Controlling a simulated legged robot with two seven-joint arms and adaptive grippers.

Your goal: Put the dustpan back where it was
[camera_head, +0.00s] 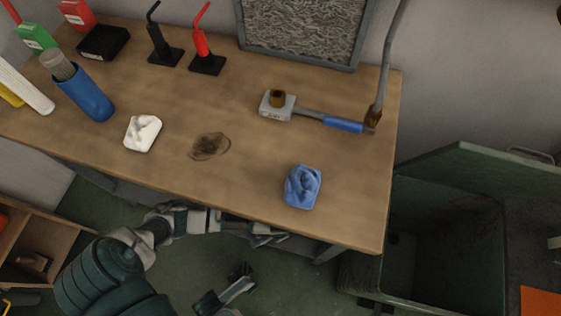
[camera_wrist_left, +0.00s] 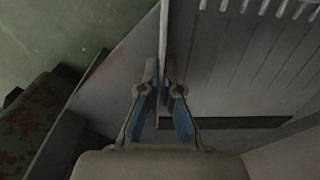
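I cannot make out a dustpan for certain in either view. My left gripper (camera_head: 268,236) is below the table's front edge in the head view. In the left wrist view its two blue-padded fingers (camera_wrist_left: 161,72) have their tips close together, on either side of a thin upright grey edge. Beyond it is a grey slotted panel (camera_wrist_left: 245,65); I cannot tell what it belongs to, or whether the tips pinch that edge. A grey and dark piece (camera_head: 235,290) low in the head view may be my right gripper; its fingers are unclear.
The wooden table (camera_head: 240,160) holds a blue cloth (camera_head: 302,187), a white cloth (camera_head: 143,133), a hammer (camera_head: 343,124), a blue cylinder (camera_head: 88,98) and a dark stain (camera_head: 210,146). An open green bin (camera_head: 440,215) stands right; a wooden shelf (camera_head: 50,232) stands lower left.

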